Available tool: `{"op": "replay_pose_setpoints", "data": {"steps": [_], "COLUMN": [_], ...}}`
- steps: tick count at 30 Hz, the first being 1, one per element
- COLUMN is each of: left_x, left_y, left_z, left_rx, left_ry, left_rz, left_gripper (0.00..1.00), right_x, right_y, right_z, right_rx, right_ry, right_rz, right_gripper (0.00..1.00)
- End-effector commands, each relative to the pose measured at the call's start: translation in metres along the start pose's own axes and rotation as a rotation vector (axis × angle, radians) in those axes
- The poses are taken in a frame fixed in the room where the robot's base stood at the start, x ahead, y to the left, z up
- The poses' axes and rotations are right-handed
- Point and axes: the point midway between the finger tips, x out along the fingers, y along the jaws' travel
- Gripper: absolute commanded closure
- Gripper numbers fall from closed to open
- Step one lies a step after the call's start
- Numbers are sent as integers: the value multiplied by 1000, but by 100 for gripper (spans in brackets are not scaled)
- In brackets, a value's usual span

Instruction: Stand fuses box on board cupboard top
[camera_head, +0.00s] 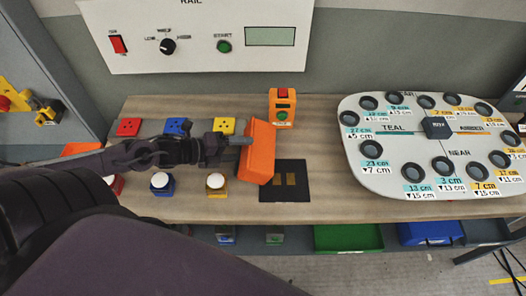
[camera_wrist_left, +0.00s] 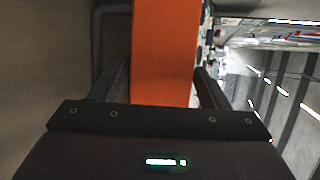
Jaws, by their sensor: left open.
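An orange box (camera_head: 258,152) stands near the table's front middle, slightly tilted in the picture. No label on it is readable, so I cannot tell from lettering that it is the fuses box. My left gripper (camera_head: 240,141) is at its left side. In the left wrist view the orange box (camera_wrist_left: 165,45) fills the gap between the two fingers of my left gripper (camera_wrist_left: 160,88), which are open around it. I cannot tell whether either finger touches it. No cupboard top can be made out for certain. My right gripper is not in view.
A black mat (camera_head: 296,192) lies right of the box on the wooden table (camera_head: 330,212). An orange button post (camera_head: 282,112) stands behind. A white oval board (camera_head: 400,175) with several round sockets fills the right. Coloured button blocks (camera_head: 216,184) stand left.

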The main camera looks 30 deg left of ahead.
Motion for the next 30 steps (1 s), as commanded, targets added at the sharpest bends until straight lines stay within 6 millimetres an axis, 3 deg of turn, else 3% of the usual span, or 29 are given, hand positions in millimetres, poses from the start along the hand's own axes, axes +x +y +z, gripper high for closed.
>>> {"op": "replay_pose_setpoints", "data": {"steps": [7,21,30], "left_x": [11,54,56], "left_y": [-1,-3,-2], "left_z": [1,1,0], "left_rx": [-1,-1,-1], "left_ry": [-3,-4,-2], "left_rz": [-1,-2,1], "left_gripper": [31,31,31], "right_x": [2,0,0], "right_y": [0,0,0], "right_z": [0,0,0], "right_rx": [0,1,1], "right_ry": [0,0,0], "right_rz": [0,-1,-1], "right_gripper": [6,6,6]}}
